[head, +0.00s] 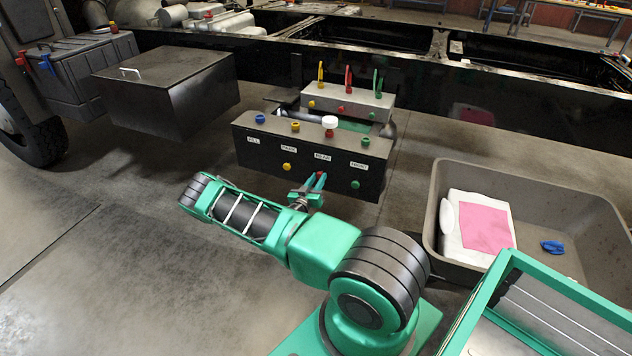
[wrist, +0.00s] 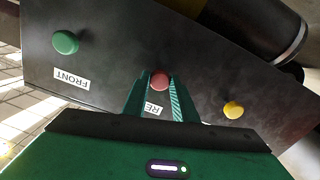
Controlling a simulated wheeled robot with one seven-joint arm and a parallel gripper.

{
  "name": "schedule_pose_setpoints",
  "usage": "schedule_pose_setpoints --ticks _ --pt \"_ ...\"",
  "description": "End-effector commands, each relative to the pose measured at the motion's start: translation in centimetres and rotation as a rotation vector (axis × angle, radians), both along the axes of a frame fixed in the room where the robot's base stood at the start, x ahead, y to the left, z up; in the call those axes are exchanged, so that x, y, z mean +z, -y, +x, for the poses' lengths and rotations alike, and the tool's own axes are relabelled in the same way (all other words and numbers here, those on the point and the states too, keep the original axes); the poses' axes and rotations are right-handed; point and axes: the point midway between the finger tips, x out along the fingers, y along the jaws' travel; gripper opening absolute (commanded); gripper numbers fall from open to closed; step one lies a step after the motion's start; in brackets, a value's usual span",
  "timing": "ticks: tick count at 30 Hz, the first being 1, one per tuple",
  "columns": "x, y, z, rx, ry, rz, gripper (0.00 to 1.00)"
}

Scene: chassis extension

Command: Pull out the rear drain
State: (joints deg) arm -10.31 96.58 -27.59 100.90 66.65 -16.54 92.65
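The dark control box (head: 310,160) has knobs on its front face with labels including REAR and FRONT. The rear drain knob is the red knob (wrist: 160,79) above the REAR label in the wrist view, where the box appears upside down. My gripper (head: 318,181) reaches the front face at this knob. In the wrist view my gripper's fingers (wrist: 160,84) stand on either side of the red knob, seemingly touching it, and partly cover the REAR label. In the head view the fingers hide most of this knob.
The green front knob (wrist: 66,42) and a yellow knob (wrist: 233,110) flank the red one. Colored knobs and a white cap (head: 330,121) sit on the box top. Behind is a grey lever box (head: 345,101). A grey tub (head: 437,215) stands at right.

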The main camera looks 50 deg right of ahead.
Motion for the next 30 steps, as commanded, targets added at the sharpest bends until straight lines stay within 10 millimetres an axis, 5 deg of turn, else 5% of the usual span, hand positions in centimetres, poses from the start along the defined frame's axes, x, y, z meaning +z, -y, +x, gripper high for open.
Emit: schedule_pose_setpoints --ticks 3,19,20,22,30 --pt "0.0 -0.1 0.1 0.002 0.001 0.001 0.0" --pt "-0.1 -1.9 -0.3 0.003 0.002 0.001 0.0" --pt "-0.1 -1.9 -0.3 0.003 0.002 0.001 0.3" --pt "-0.1 -1.9 -0.3 0.003 0.001 0.002 0.44" --pt "0.0 -1.8 -0.4 0.001 0.0 0.002 0.44"
